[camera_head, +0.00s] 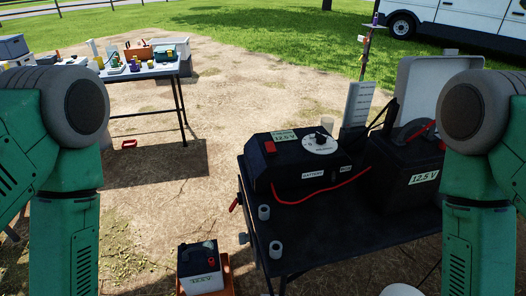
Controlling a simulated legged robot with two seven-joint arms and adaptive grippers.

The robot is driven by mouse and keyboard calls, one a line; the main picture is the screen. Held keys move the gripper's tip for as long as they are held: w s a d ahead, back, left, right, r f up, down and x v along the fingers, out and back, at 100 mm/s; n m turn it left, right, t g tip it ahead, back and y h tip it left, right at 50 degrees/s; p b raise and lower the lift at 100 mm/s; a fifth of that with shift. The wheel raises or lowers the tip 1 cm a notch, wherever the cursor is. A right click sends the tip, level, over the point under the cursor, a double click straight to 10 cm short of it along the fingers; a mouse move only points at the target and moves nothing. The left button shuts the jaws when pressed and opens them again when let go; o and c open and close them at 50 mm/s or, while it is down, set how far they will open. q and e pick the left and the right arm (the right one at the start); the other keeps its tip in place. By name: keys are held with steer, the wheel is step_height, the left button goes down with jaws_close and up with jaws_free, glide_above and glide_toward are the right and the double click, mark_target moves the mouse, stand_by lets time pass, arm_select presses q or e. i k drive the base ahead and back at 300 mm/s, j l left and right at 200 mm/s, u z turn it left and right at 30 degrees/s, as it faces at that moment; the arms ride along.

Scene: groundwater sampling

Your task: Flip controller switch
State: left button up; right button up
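The controller (297,158) is a black box with a "12.5 V" label on top. It stands on a dark table (322,236) right of centre. A white round dial with a dark knob (320,140) sits on its sloped face. A small red switch (270,147) is on the face left of the dial. Labels below read "BATTERY" and another word too small to read. A red cable runs from the controller to a black battery (408,170) marked "12.5 V". My green arms rise at the left and right edges. Neither gripper is in view.
Two small grey cylinders (264,212) sit at the table's left edge. Another table (140,72) with equipment is at the back left. A white vehicle (470,20) is far right.

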mark_target(271, 147)
steer(key=z, duration=1.6)
steer(key=j, duration=0.4)
steer(key=i+j, duration=0.1)
steer(key=j, duration=0.3)
